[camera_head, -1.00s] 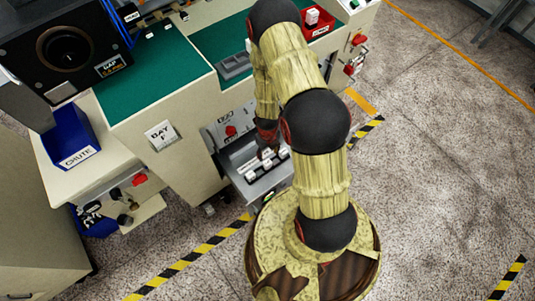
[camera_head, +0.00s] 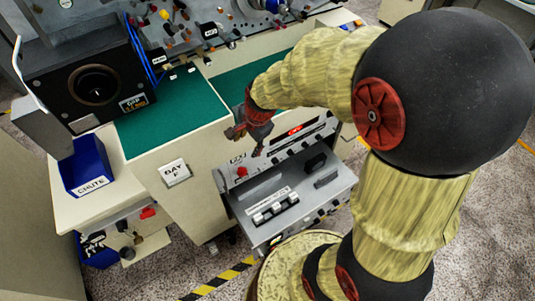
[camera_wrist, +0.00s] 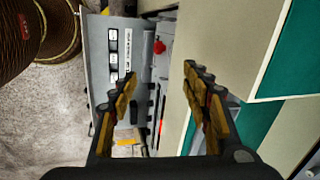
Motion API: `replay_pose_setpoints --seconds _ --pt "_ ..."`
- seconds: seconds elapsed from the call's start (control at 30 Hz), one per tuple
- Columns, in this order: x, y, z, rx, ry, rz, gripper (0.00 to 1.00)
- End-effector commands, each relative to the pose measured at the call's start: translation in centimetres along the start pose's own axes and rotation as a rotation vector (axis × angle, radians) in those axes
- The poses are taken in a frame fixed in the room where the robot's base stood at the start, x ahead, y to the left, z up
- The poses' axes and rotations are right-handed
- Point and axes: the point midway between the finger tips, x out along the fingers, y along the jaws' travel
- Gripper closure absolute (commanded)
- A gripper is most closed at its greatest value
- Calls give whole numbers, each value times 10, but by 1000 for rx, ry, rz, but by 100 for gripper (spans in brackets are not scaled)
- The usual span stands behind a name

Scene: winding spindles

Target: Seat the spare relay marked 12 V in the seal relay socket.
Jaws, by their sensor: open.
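My gripper (camera_head: 250,140) is open and empty in the head view, above the front of the grey unit below the bench. In the wrist view its two fingers (camera_wrist: 160,75) stand wide apart with nothing between them. The grey unit's top panel (camera_head: 305,205) carries a row of several white blocks (camera_head: 277,207) beside a white label strip. These blocks also show in the wrist view (camera_wrist: 113,48), left of the fingers. I cannot make out a 12 V mark, and cannot tell which part is the seal relay socket.
A red knob (camera_head: 243,172) and a red lit display (camera_head: 295,130) are on the unit's upright face. A blue CHUTE bin (camera_head: 85,168) stands left. My arm covers the bench's right part.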

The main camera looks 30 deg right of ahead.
Motion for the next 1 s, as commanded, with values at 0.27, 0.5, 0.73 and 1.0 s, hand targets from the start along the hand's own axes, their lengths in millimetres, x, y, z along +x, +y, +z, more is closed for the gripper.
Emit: replay_pose_setpoints --seconds 0.27,0.5,0.73,1.0 --pt "-121 28 40 -652 64 -77 52" --pt "-191 77 61 -1143 159 -95 52" --pt "-215 105 67 -1369 212 -83 52" --pt "-217 107 67 -1391 215 -80 52"
